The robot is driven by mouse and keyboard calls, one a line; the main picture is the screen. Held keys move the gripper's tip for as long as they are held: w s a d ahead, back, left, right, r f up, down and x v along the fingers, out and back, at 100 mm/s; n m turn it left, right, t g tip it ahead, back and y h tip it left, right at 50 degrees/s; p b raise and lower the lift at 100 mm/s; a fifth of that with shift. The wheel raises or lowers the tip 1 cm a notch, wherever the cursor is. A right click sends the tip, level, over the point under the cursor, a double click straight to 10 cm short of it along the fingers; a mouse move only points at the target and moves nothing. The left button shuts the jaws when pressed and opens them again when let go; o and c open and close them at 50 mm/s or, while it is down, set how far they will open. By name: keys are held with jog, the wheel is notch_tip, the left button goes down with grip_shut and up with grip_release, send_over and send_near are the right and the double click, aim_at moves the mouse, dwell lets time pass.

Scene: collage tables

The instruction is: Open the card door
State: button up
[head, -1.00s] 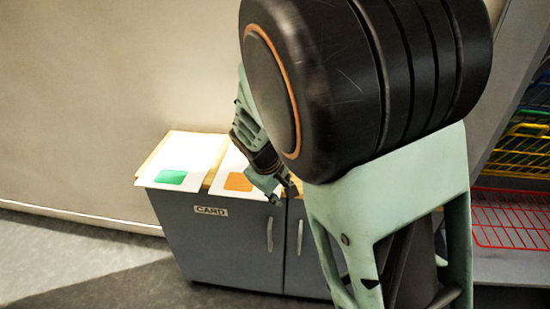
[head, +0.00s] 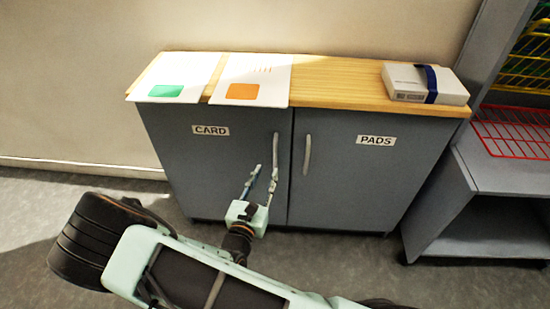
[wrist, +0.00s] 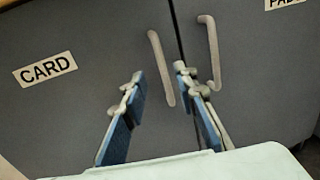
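The card door (head: 215,165) is the left grey door of a low cabinet, with a CARD label (head: 210,130). It is closed. Its pale vertical handle (head: 275,150) is near the door's right edge and also shows in the wrist view (wrist: 161,68). My gripper (head: 263,172) is open and empty in front of the card door, its fingers pointing at the cabinet just below the handle. In the wrist view the fingers (wrist: 157,76) are spread apart, with the card handle's lower part showing between the fingertips. I see no contact with it.
The PADS door (head: 350,180) is closed on the right, its handle (head: 307,154) close beside the card handle. Two sheets and a white box (head: 425,83) lie on the wooden top (head: 335,80). A grey shelf with a red rack (head: 515,130) stands right.

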aim_at(275, 153)
jog(key=b+x, duration=0.2)
jog(key=x, duration=0.8)
jog(key=shift+w+d, duration=0.1)
jog(key=shift+w, duration=0.15)
grip_shut()
